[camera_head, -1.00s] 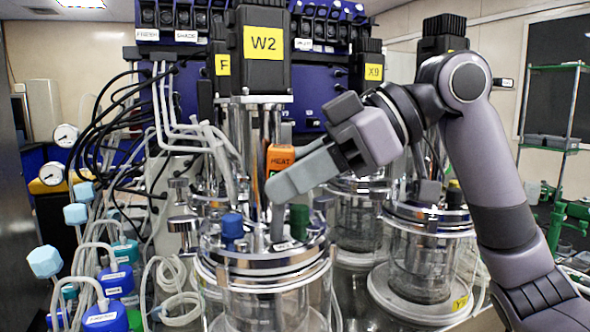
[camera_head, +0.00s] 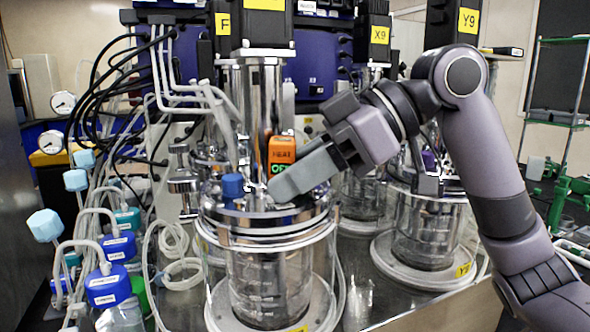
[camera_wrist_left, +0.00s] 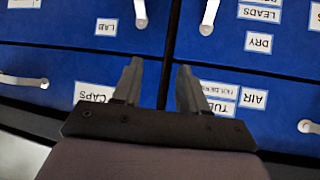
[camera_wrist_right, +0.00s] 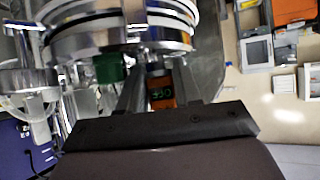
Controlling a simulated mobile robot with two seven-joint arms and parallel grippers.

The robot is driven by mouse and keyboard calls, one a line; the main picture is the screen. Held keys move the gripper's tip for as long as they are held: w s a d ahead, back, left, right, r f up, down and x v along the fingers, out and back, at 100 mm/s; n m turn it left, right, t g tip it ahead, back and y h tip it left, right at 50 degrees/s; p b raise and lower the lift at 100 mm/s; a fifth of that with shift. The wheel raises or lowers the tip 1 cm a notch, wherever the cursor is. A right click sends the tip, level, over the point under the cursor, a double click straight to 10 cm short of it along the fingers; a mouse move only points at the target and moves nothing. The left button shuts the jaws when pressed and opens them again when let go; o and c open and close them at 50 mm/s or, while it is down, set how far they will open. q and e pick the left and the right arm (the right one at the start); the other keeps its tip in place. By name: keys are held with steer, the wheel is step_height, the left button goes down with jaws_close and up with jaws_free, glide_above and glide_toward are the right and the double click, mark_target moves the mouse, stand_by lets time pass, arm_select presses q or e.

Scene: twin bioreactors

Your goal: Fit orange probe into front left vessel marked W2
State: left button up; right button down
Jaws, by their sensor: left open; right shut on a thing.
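The orange probe (camera_head: 282,150) has an orange head marked HEAT with a green lit display. It stands upright over the lid of the front left vessel (camera_head: 240,231). My right gripper (camera_head: 280,189) is shut on the probe just below its head, close above the lid. The probe's orange head (camera_wrist_right: 161,95) also shows between the fingers in the right wrist view. The fingers hide its lower end, so I cannot tell how it sits in the lid. My left gripper (camera_wrist_left: 157,85) is open and empty, in front of blue drawers, in the left wrist view.
A blue cap (camera_head: 232,186) stands on the lid beside my right fingers, and a green cap (camera_wrist_right: 112,68) shows in the right wrist view. A vessel (camera_head: 428,235) stands to the right. Tubes and blue-capped bottles (camera_head: 108,287) crowd the left.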

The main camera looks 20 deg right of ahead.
mark_target(294, 139)
steer(key=shift+w+d+f, duration=0.1)
steer(key=shift+f, duration=0.7)
steer(key=shift+s+f, duration=0.2)
steer(key=shift+f, duration=0.15)
steer(key=shift+s, duration=0.1)
steer(key=shift+s+f+b, duration=0.1)
steer(key=shift+f+b, duration=0.25)
steer(key=shift+f, duration=0.15)
stand_by(0.7)
steer(key=shift+r, duration=0.1)
steer(key=shift+r+p, duration=1.3)
steer(key=shift+p, duration=0.3)
steer(key=shift+w+r+p, duration=0.2)
steer(key=shift+r, duration=0.7)
steer(key=shift+w+r+p, duration=0.15)
steer(key=shift+r, duration=0.7)
